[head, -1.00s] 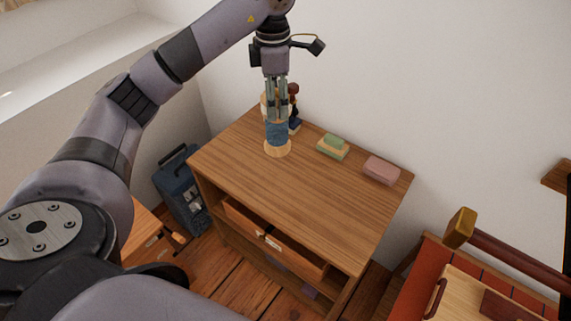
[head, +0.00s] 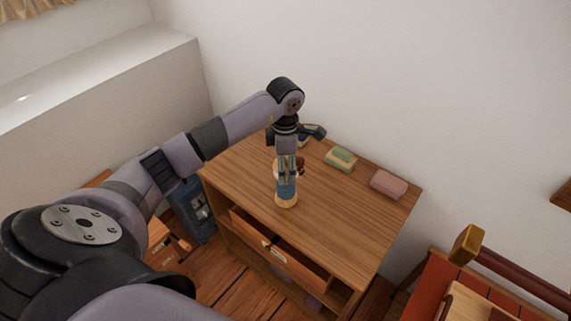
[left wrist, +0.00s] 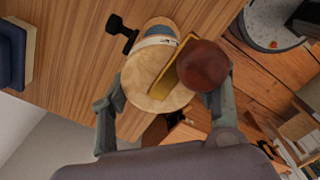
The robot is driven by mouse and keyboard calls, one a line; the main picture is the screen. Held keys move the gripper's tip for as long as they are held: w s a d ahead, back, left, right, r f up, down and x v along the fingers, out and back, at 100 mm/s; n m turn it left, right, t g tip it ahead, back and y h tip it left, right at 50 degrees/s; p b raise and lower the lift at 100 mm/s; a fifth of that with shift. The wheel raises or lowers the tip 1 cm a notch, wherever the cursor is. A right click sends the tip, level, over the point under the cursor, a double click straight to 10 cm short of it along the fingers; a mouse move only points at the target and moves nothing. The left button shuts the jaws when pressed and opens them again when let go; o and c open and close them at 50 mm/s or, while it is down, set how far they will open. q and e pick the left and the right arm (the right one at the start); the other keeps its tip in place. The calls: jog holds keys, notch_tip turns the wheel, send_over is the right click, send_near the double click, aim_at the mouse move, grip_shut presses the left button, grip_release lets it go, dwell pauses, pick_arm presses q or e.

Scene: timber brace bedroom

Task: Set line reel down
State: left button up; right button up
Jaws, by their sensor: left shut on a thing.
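The line reel (head: 287,189) has pale wooden ends and blue line wound between them. In the head view it is upright over the left part of the wooden dresser top (head: 330,215); I cannot tell whether its base touches the wood. The left wrist view looks down on its pale round end (left wrist: 150,88), with a brass crank (left wrist: 181,66) and a dark red knob (left wrist: 204,66). My left gripper (head: 287,170) points down and is shut on the reel, one finger on each side. My right gripper is not in view.
A green and yellow block (head: 341,158) and a pink block (head: 388,184) lie toward the dresser's back edge. A dark object (head: 313,132) is partly hidden behind my left wrist. A drawer (head: 280,257) stands open in front. The middle of the top is clear.

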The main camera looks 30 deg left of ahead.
pick_arm(q)
jog(key=shift+f, duration=0.3)
jog(key=o, duration=1.8)
jog(key=shift+r, duration=0.25)
notch_tip(320, 180, up, 12)
jog(key=shift+f+b, duration=0.1)
jog(key=shift+b, duration=1.1)
